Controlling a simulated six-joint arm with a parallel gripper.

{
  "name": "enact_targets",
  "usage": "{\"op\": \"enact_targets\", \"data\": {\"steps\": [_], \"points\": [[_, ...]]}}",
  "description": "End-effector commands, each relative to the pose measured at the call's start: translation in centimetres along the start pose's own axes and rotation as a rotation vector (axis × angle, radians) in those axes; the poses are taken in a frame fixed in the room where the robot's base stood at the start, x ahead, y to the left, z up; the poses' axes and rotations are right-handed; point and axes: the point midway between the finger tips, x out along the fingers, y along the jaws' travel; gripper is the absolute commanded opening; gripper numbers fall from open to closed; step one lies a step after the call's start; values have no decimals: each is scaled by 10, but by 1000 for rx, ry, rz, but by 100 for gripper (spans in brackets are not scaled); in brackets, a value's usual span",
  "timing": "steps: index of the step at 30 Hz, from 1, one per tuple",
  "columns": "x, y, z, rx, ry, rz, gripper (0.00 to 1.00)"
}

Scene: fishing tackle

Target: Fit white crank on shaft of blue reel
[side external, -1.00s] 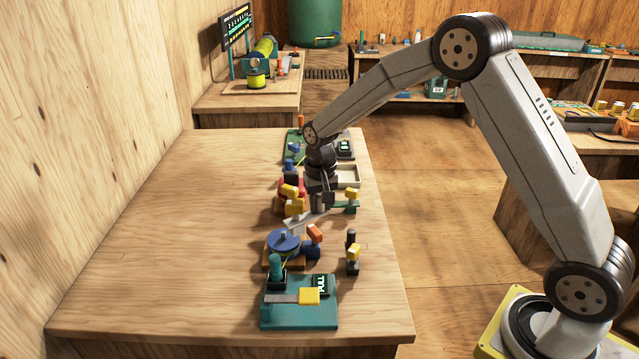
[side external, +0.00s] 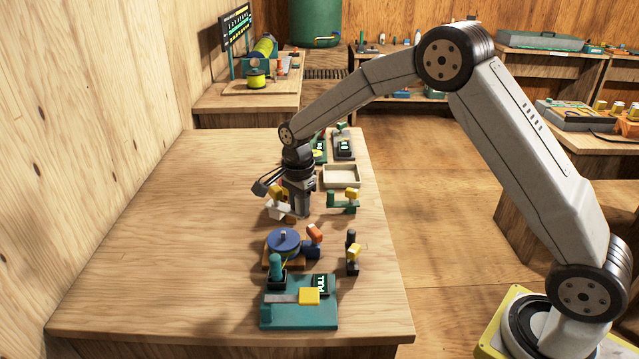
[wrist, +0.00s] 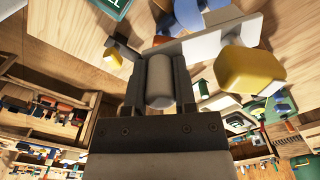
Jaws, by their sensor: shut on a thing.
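The blue reel (side external: 283,244) sits on a small wooden base near the middle of the bench, its short shaft (side external: 283,234) pointing up with nothing on it. My gripper (side external: 299,212) is behind it in the side view, apart from it. In the wrist view, my gripper (wrist: 160,75) is shut on the pale cylindrical part (wrist: 160,82) of the white crank (wrist: 195,42). The crank's white arm reaches right, with a yellow knob (wrist: 248,68) near that end. In the side view, the crank (side external: 277,210) shows left of my fingers, partly hidden.
A green crank (side external: 343,208) with a yellow knob stands to the right, in front of a pale tray (side external: 342,184). A black piece with a yellow knob (side external: 354,253) stands right of the reel. A teal PULL fixture (side external: 298,316) is in front. The bench's left is clear.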

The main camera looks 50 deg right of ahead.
Motion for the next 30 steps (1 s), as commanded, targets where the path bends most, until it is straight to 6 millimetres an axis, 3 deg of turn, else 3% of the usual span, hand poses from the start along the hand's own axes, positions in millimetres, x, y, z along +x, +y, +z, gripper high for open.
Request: {"op": "enact_targets", "data": {"steps": [30], "points": [[-6,-22,43,986,-1,-1,0]]}}
